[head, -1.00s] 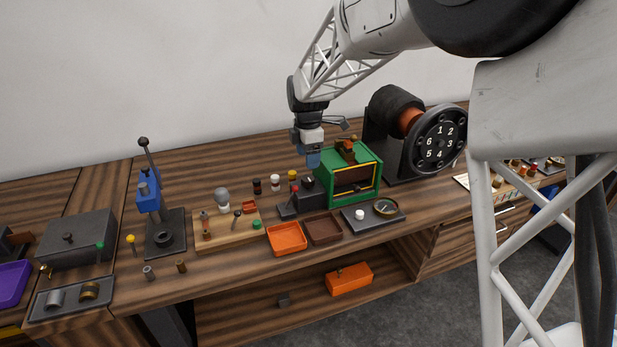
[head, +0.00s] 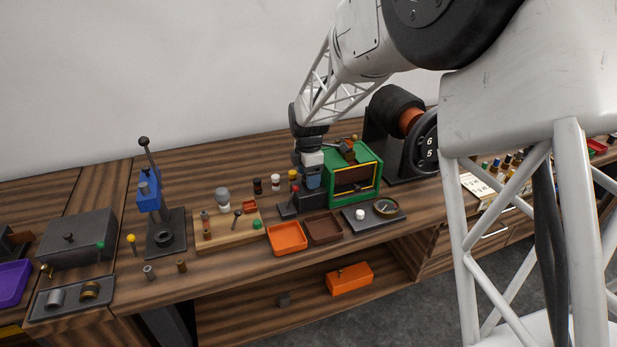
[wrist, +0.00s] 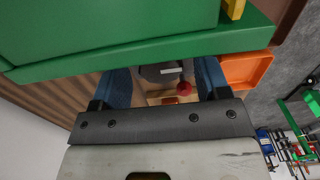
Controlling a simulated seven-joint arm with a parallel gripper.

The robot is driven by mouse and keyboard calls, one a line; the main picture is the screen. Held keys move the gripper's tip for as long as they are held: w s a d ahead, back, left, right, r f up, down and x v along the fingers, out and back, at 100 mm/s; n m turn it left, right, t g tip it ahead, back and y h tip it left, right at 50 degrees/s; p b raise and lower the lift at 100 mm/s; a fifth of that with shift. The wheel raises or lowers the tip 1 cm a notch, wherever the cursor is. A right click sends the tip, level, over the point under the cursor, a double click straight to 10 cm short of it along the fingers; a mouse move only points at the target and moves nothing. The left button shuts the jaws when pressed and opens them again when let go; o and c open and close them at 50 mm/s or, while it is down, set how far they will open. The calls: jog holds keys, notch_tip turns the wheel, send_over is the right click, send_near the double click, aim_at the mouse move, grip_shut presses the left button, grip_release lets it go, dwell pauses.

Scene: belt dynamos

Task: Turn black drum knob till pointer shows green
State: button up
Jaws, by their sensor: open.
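A black box (head: 312,201) stands left of the green cabinet, and my gripper (head: 312,181) is right above it, pointing down. In the wrist view my gripper (wrist: 165,78) is open, its two blue fingers on either side of a dark round knob (wrist: 153,73) with a white mark. I cannot tell whether the fingers touch it. In the head view the knob is hidden behind the fingers. A round dial (head: 386,207) with a pointer sits on a black plate right of the trays; the colour it points to is too small to tell.
The green cabinet (head: 356,176) stands close on the right of my gripper. A red-ball lever (head: 293,190) is close on the left and shows between the fingers in the wrist view. An orange tray (head: 287,238) and a brown tray (head: 323,228) lie in front.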

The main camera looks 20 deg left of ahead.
jog(key=shift+f, duration=0.4)
jog(key=c, duration=0.9)
jog(key=shift+m, duration=0.3)
